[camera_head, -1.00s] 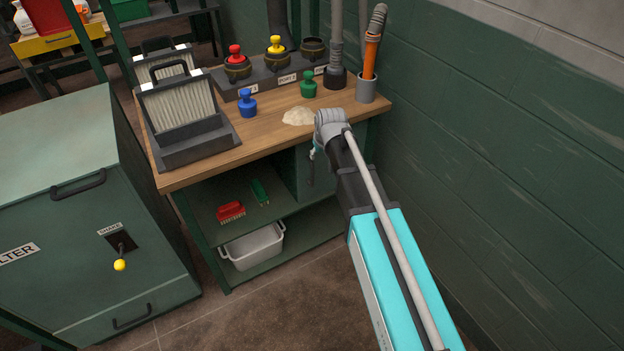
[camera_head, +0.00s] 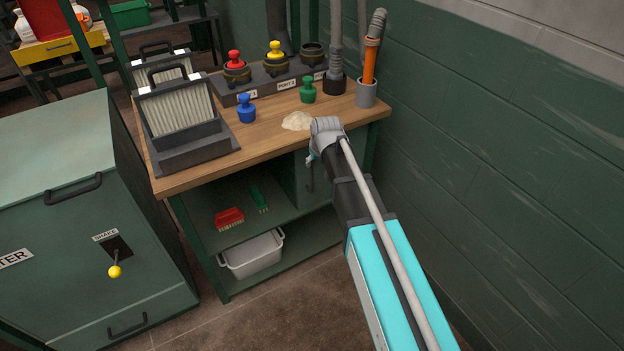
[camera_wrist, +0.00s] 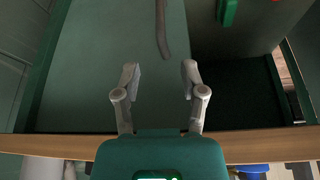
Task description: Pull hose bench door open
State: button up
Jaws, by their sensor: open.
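The hose bench (camera_head: 250,140) has a wooden top and a green frame. Its door (camera_head: 299,172) is a green panel at the right under the top, partly hidden by my arm. The door handle (camera_head: 310,177) is a dark upright bar. In the wrist view the door (camera_wrist: 100,60) fills the middle left and looks closed, with the handle (camera_wrist: 161,28) at the top. My gripper (camera_wrist: 161,72) is open and empty, its two fingers apart, with the handle ahead of them and roughly in line with the gap. In the head view my wrist hides most of the gripper.
Open shelves left of the door hold a red brush (camera_head: 230,218), a green brush (camera_head: 259,199) and a white bin (camera_head: 252,254). A green wall (camera_head: 480,170) stands close on the right. A green filter cabinet (camera_head: 90,240) stands left. Powder (camera_head: 297,121) lies on the top.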

aim_at(312, 174)
jog(key=shift+b+x, duration=5.4)
jog(key=shift+x, duration=0.7)
jog(key=shift+c, duration=0.2)
grip_shut()
